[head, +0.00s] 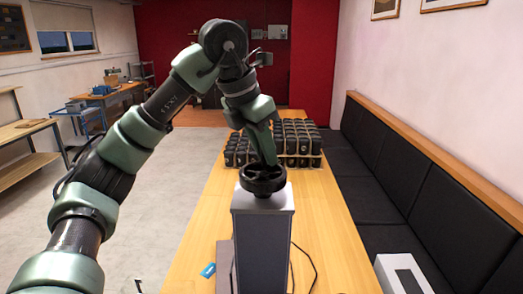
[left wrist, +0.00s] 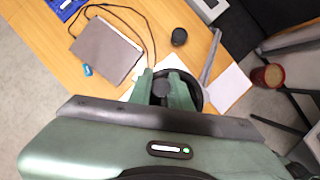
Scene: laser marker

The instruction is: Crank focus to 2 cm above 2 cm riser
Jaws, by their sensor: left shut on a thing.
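The focus crank is a black handwheel (head: 262,182) on top of a grey column (head: 263,235) standing on the wooden table. My left gripper (head: 272,160) reaches down to the wheel's far right side, its fingers shut on the crank. In the left wrist view the fingers (left wrist: 164,88) close around a dark round knob, with the black wheel rim (left wrist: 198,88) showing beside and behind them. The laser head and the riser cannot be made out, so the focus height cannot be read. My right gripper is in neither view.
The long table (head: 325,225) holds a block of dark strapped cases (head: 297,140) beyond the column. A grey laptop (left wrist: 106,48), a small blue item (left wrist: 87,70), a cable and a black cylinder (left wrist: 179,37) lie nearby. A black bench (head: 380,160) runs along the right.

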